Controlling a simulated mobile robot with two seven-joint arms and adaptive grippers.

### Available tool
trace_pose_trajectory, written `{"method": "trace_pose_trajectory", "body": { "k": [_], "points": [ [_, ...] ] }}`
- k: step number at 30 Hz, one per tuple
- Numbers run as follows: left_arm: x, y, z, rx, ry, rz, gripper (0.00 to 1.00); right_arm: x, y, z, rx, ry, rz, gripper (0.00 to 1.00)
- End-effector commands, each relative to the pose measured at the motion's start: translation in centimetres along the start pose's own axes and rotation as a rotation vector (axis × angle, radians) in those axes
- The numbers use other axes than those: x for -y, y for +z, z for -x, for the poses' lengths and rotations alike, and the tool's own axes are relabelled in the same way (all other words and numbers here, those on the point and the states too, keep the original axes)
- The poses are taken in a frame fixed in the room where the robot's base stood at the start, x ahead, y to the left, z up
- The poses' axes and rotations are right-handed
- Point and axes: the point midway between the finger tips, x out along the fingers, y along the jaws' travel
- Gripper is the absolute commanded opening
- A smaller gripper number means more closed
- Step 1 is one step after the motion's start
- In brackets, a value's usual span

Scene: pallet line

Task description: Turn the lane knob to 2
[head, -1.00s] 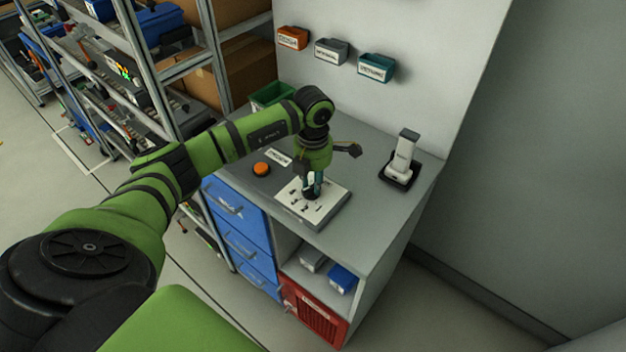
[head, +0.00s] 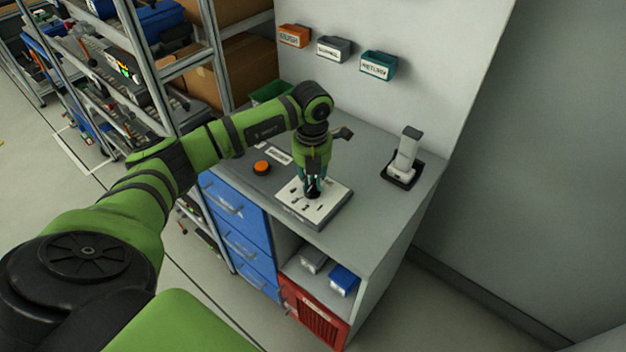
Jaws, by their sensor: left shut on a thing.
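The lane panel (head: 327,207) is a pale plate with dark marks, lying on the grey cabinet top. The lane knob (head: 312,194) is a small dark shape on it, mostly hidden by my left gripper. My left gripper (head: 312,188) points down over the panel and is shut on the knob. Which number the knob points to is too small to tell. My right gripper is not in view.
An orange button (head: 262,168) and a small label (head: 279,156) lie left of the panel. A white handheld device stands in a black cradle (head: 402,178) to the right. Labelled wall bins, including a teal one (head: 378,66), hang behind. Bare worktop (head: 372,215) lies right of the panel.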

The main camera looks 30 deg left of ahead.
Motion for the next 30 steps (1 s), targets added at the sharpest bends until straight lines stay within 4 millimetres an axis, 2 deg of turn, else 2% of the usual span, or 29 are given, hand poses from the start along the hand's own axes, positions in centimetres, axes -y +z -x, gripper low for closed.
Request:
{"method": "trace_pose_trajectory", "body": {
  "k": [10,25,26,27,28,30],
  "points": [
    [-0.13,-0.1,-0.02,-0.001,0.001,0.139,0.0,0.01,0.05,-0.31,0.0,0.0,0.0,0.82],
    [-0.14,-0.1,0.01,-0.001,0.001,0.16,0.0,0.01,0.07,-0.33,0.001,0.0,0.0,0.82],
    [-0.14,-0.1,0.01,-0.001,0.0,0.16,0.26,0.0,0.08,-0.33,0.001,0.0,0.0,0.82],
    [-0.14,-0.1,0.01,-0.001,0.001,0.159,0.42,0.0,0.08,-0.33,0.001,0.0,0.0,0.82],
    [-0.13,-0.09,0.01,-0.001,0.0,0.159,0.46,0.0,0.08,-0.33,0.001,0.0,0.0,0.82],
    [-0.14,-0.09,0.01,-0.001,0.0,0.159,0.46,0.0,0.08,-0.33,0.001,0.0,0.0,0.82]
  ]
}}
